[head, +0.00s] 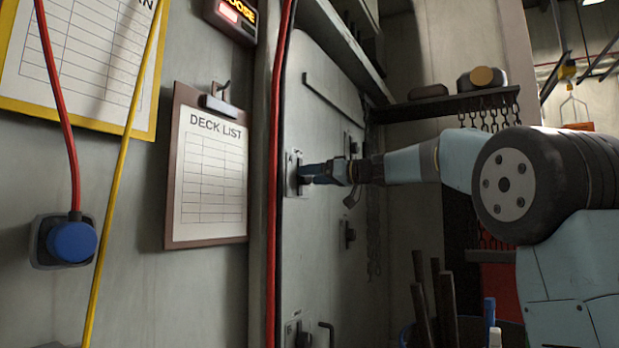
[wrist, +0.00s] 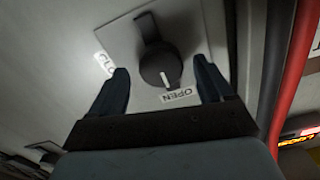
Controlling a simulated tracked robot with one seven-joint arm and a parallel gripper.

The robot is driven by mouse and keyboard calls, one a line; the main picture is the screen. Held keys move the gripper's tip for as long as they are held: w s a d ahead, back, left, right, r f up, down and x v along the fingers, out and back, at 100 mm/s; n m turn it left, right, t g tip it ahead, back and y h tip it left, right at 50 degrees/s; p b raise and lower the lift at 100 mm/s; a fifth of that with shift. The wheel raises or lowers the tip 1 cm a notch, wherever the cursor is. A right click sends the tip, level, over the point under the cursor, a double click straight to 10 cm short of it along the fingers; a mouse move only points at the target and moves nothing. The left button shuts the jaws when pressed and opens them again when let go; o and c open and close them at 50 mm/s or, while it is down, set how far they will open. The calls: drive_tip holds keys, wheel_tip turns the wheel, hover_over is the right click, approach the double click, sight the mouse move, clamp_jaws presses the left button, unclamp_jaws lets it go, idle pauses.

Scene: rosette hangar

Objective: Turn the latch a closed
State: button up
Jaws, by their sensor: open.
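Latch a is a dark round knob (wrist: 158,68) with a lever arm, on a pale square plate (wrist: 120,38) in the wrist view. Its white pointer mark points at the OPEN label (wrist: 177,95). A second label (wrist: 104,63), reading "CLO" and partly hidden by a finger, is at the left. My gripper (wrist: 160,64) is open, with one dark finger on each side of the knob; I cannot tell whether they touch it. In the head view my gripper (head: 303,173) reaches the latch plate (head: 291,174) on the grey door and hides most of the knob.
More latches (head: 349,235) and a bent handle (head: 327,331) sit on the door. A red cable (head: 279,150) runs beside the door's left edge. A lit display (head: 233,14) is above, a clipboard (head: 212,180) at left. A shelf with chains (head: 455,105) is behind my arm.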

drive_tip(key=shift+x, duration=0.9)
drive_tip(key=c, duration=1)
